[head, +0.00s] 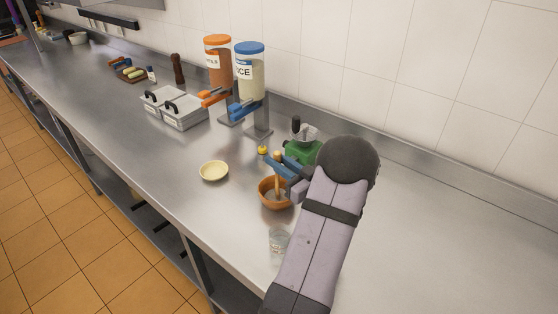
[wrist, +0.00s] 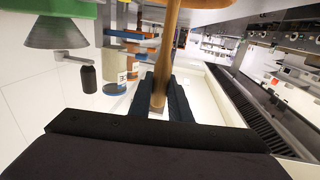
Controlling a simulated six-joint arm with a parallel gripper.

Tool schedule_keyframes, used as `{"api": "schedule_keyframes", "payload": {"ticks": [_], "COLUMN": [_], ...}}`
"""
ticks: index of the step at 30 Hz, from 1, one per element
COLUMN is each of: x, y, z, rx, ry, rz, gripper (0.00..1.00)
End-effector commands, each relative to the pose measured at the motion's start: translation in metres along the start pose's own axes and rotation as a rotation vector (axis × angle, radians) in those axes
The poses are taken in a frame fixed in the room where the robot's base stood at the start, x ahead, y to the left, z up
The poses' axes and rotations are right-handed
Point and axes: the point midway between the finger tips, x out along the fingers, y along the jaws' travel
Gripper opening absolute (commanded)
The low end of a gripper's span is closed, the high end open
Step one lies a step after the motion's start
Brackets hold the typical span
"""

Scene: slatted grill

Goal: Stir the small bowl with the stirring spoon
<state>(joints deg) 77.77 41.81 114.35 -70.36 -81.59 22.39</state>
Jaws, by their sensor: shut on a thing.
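A wooden stirring spoon (wrist: 162,62) runs between the dark fingers of my gripper (wrist: 160,90) in the wrist view. In the head view its handle (head: 277,162) stands nearly upright over a small orange-brown bowl (head: 268,201). The spoon's lower end looks to be inside that bowl, but the tip is hidden. My gripper (head: 291,182) is shut on the handle, just above the bowl's right rim. Part of a brown rim (wrist: 220,4) shows at the top of the wrist view.
A pale yellow bowl (head: 213,171) sits left of the brown bowl, and a clear glass (head: 278,242) is in front. A green-based item (head: 299,152) stands close behind my gripper. Two dispensers (head: 250,75) and lidded metal containers (head: 182,112) are farther back. The counter at right is clear.

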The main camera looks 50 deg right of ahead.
Motion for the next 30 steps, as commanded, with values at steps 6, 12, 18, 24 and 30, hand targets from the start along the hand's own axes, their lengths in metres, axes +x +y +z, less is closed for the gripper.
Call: {"api": "schedule_keyframes", "payload": {"ticks": [6,12,18,24,30], "x": [0.0,0.0,0.0,0.0,0.0], "y": [0.0,0.0,0.0,0.0,0.0], "z": [-0.001,-0.012,-0.03,-0.048,-0.066], "rx": [0.0,-0.001,-0.001,0.0,0.0], "ry": [0.001,0.001,0.001,0.001,0.0], "rz": [0.0,0.0,0.0,0.0,0.0], "gripper": [0.0,0.0,0.0,0.0,0.0]}}
